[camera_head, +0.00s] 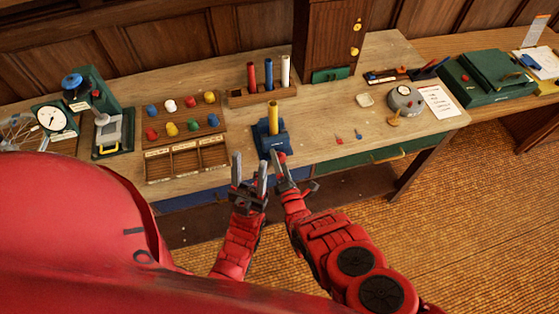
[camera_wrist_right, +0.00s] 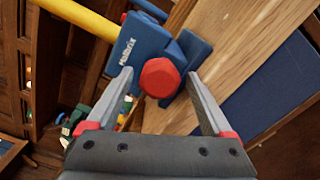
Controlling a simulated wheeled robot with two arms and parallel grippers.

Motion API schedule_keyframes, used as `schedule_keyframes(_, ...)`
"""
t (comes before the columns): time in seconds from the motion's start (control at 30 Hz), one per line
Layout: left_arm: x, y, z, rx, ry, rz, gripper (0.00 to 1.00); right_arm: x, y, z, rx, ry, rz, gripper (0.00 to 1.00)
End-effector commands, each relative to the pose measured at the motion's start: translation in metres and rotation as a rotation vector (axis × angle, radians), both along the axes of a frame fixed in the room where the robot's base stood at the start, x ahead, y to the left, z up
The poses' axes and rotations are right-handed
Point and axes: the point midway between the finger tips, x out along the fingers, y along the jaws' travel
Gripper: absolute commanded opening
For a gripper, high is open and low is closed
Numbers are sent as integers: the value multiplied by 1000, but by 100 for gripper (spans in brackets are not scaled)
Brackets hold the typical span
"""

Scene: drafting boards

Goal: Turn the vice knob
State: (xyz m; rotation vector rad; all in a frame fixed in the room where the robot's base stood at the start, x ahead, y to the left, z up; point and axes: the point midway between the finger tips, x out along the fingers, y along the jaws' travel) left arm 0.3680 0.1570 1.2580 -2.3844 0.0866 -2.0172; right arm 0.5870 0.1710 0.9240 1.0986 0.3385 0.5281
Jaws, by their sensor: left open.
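The blue vice (camera_head: 265,135) stands at the front edge of the bench with a yellow rod (camera_head: 273,116) upright in it. In the right wrist view the vice (camera_wrist_right: 140,50) shows its red faceted knob (camera_wrist_right: 160,78) facing the camera. My right gripper (camera_wrist_right: 159,80) is open, with one fingertip on each side of the knob and a gap on both sides. In the head view my right gripper (camera_head: 284,166) is at the vice's front and hides most of the knob. My left gripper (camera_head: 250,171) is open and empty, just left of my right one, in front of the bench edge.
A rack of colored knobs (camera_head: 183,112) with empty compartments stands left of the vice. A holder with red, blue and white rods (camera_head: 263,95) is behind it. Small red-tipped pieces (camera_head: 348,136) lie to the right. The bench top between them is clear.

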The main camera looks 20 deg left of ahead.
Motion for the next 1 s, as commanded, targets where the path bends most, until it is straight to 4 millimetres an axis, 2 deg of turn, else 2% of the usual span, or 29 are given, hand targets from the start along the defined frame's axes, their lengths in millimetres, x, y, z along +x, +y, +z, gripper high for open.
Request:
schedule_keyframes(0.37,0,0,6,0,0,0,50,-5,-4,2,0,0,-1,88)
schedule_keyframes(0.57,0,0,30,0,0,0,50,-37,-26,5,-3,3,0,88)
schedule_keyframes(0.63,0,0,40,0,0,0,50,-53,-37,5,-5,6,0,88)
schedule_keyframes(0.73,0,0,44,0,0,0,50,-77,-53,2,-7,7,-1,88)
schedule_keyframes(0.8,0,0,39,0,0,0,50,-81,-50,-4,-7,9,6,88)
schedule_keyframes(1.0,0,0,39,0,0,0,50,-92,-57,-5,-7,10,5,88)
